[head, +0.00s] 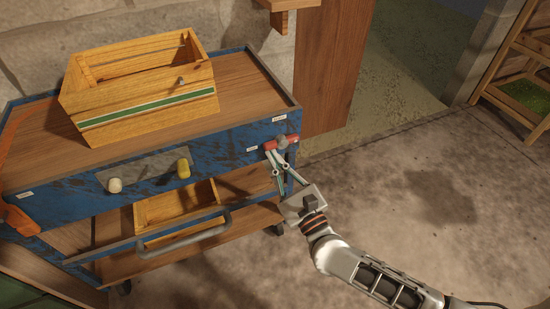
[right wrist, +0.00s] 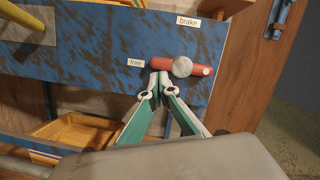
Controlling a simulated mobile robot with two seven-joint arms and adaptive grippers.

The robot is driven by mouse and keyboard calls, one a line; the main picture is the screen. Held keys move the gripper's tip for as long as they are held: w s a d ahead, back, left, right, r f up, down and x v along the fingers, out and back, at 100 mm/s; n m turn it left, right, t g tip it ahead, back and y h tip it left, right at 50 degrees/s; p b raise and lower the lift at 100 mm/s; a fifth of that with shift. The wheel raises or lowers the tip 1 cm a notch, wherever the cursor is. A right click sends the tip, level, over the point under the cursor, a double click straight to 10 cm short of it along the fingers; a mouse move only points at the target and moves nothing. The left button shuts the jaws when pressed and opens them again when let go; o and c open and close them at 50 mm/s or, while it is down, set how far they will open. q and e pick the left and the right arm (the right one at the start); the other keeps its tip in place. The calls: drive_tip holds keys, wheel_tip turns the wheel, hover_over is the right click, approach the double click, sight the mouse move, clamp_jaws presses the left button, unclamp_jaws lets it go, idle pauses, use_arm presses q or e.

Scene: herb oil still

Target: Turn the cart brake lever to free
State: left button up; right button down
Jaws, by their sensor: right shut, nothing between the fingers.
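The brake lever (head: 288,140) is a red bar on a grey round hub at the right end of the cart's blue front. In the right wrist view the lever (right wrist: 200,69) lies nearly level, its longer left arm ending by the "free" label (right wrist: 136,62). The "brake" label (right wrist: 187,21) is above the hub. My right gripper (head: 271,158) is shut and empty. Its fingertips (right wrist: 160,75) are just under the lever's left arm; whether they touch it I cannot tell. My left gripper is not in view.
A wooden crate (head: 150,108) with a green stripe stands on the cart top (head: 240,82). The floor (head: 420,190) to the right is clear; shelves (head: 512,60) stand beyond.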

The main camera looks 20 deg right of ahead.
drive_tip(key=v, duration=1.2)
